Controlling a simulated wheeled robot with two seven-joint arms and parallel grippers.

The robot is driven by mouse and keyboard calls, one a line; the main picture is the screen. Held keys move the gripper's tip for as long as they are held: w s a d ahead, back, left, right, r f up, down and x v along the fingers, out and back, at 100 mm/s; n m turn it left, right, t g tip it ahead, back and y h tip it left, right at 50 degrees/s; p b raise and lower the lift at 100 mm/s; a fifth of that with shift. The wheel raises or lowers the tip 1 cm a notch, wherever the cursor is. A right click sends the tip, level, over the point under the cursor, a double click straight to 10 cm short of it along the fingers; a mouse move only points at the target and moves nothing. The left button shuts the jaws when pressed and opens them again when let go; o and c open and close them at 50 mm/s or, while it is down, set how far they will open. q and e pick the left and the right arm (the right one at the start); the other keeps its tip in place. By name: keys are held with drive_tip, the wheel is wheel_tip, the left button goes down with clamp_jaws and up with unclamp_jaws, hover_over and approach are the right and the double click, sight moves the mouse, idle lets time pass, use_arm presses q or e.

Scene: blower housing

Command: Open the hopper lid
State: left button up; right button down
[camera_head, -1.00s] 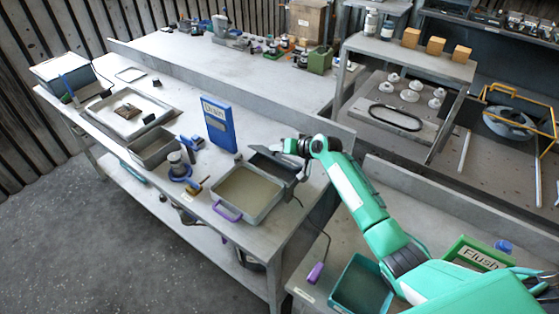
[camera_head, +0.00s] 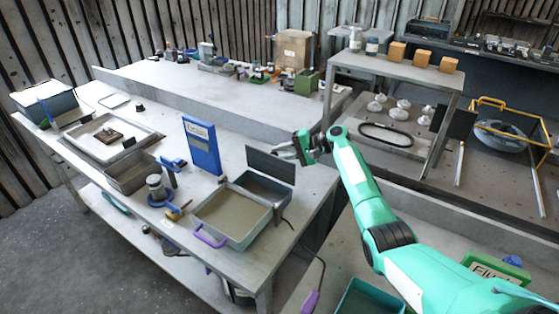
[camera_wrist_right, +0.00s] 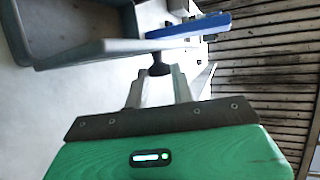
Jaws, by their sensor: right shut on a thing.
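The hopper lid (camera_head: 268,166) is a dark grey flat panel standing up, nearly upright, at the back edge of the open-topped dark hopper box (camera_head: 266,187). The hopper's inside shows in front of the lid. My right gripper (camera_head: 279,149) is at the lid's upper right part, behind it. In the right wrist view the two fingers (camera_wrist_right: 159,88) are shut on a small black knob (camera_wrist_right: 158,69), next to a grey panel edge (camera_wrist_right: 110,50). The fingertips are partly hidden in the head view. My left gripper is not in view.
A grey-green tray (camera_head: 233,217) with a purple handle sits in front of the hopper. A blue sign board (camera_head: 201,146) stands left of the lid. A purple-handled tool (camera_head: 310,301) hangs by a cord at the front right. Bare tabletop lies right of the lid.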

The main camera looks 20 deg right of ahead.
drive_tip(key=shift+w+d+f+m+b, duration=0.3)
drive_tip(key=shift+w+d+f+b, duration=0.15)
drive_tip(key=shift+d+b, duration=0.35)
drive_tip(key=shift+a, duration=0.1)
drive_tip(key=shift+f, duration=0.1)
drive_tip(key=c, duration=1.2)
unclamp_jaws()
drive_tip(key=shift+w, duration=0.1)
